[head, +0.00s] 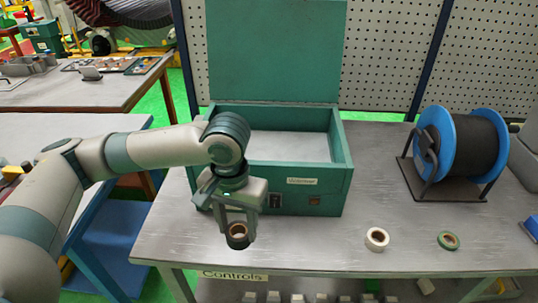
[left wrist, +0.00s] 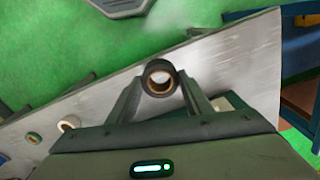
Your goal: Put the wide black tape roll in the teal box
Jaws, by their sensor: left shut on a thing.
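The wide black tape roll (head: 238,236) has a tan core and is at the front left of the workbench. My left gripper (head: 238,228) reaches down in front of the box and is shut on this roll. In the left wrist view the black roll (left wrist: 160,77) sits between the two fingertips of the gripper (left wrist: 160,88). I cannot tell whether the roll touches the bench. The teal box (head: 325,190) stands behind the gripper with its lid (head: 275,50) raised. The part of its inside that I see is empty. My right gripper is not in view.
A white tape roll (head: 377,239) and a green tape roll (head: 448,241) lie to the right on the workbench (head: 310,240). A blue cable spool (head: 462,145) on a stand is at the back right. A pegboard (head: 385,50) rises behind the box.

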